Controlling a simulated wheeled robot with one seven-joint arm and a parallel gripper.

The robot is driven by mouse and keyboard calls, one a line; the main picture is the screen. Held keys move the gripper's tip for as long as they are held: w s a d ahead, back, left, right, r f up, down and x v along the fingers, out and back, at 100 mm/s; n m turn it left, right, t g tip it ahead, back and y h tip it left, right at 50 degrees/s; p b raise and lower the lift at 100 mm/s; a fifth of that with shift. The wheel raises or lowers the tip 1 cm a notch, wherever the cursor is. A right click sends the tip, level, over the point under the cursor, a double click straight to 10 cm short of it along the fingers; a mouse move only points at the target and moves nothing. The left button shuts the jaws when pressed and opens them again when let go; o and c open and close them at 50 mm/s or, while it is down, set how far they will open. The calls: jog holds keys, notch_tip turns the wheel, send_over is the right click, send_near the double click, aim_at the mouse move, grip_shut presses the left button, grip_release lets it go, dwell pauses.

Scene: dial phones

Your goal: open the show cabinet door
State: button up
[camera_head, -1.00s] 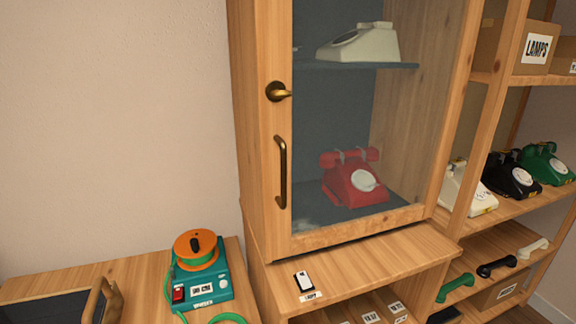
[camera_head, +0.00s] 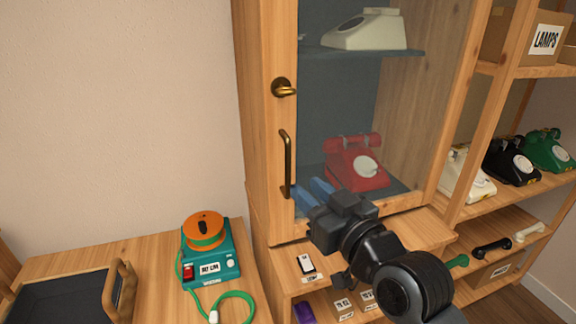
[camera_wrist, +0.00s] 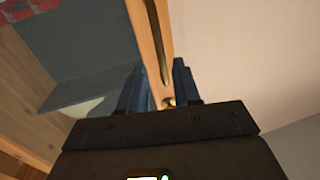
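The show cabinet's glass door (camera_head: 345,225) has a light wood frame and looks shut. A brass turn latch (camera_head: 283,88) sits on its left stile, with a vertical brass pull handle (camera_head: 287,165) below. My gripper (camera_head: 311,190) has blue fingers and is in front of the lower door, just right of the handle's lower end. In the wrist view my gripper (camera_wrist: 157,85) is open, and the handle (camera_wrist: 155,45) appears in line with the gap between the fingers. I cannot tell whether the fingers reach around it.
Inside are a red phone (camera_head: 357,165) and a cream phone (camera_head: 365,30). A wood ledge (camera_head: 285,265) runs below the door. A teal device (camera_head: 210,260) with an orange reel and a dark tray (camera_head: 65,295) occupy the left counter. Open shelves with phones (camera_head: 512,160) stand right.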

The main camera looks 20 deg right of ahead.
aim_at(290, 172)
jog(key=w, duration=0.2)
jog(key=w+p, duration=0.1)
jog(key=w, duration=0.5)
jog(key=shift+a+r+p, duration=0.15)
jog(key=shift+a+p, duration=0.15)
jog(key=shift+a, duration=0.05)
grip_shut()
